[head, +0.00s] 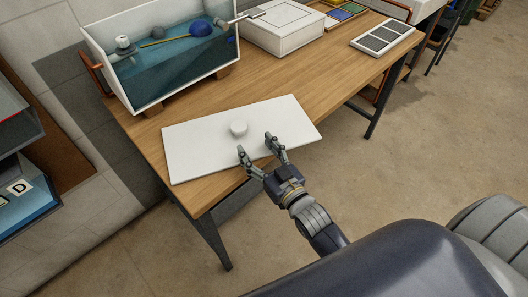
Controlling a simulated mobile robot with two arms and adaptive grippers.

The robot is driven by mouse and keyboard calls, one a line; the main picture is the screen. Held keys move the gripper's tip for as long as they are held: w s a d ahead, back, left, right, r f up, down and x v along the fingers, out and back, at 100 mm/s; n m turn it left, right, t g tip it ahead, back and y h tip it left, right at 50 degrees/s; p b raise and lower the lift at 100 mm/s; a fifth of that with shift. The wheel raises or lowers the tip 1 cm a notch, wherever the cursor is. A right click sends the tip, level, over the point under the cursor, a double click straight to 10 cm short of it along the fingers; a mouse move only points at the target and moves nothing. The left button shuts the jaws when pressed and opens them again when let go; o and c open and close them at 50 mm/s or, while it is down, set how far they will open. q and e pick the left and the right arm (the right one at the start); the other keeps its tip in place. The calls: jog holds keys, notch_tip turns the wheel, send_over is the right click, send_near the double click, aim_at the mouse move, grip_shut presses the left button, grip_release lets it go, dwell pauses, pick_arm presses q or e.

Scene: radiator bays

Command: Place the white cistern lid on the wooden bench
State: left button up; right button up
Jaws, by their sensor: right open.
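My right gripper (257,144) is open over the front part of the lid. Whether the fingers touch the lid cannot be told. My left gripper is not in view.
An open white cistern (170,88) with water, a blue float and a yellow rod stands behind the lid. A white box (281,30) and a panel with dark rectangles (383,38) lie further right. Bare bench top lies between lid and panel. Dark shelving (18,130) stands at left.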

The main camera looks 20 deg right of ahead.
jog(key=shift+s+d+p, duration=0.15)
jog(key=shift+s, duration=0.65)
jog(key=shift+s+d+p, duration=0.1)
jog(key=shift+s+p, duration=0.05)
jog(key=shift+s, duration=0.6)
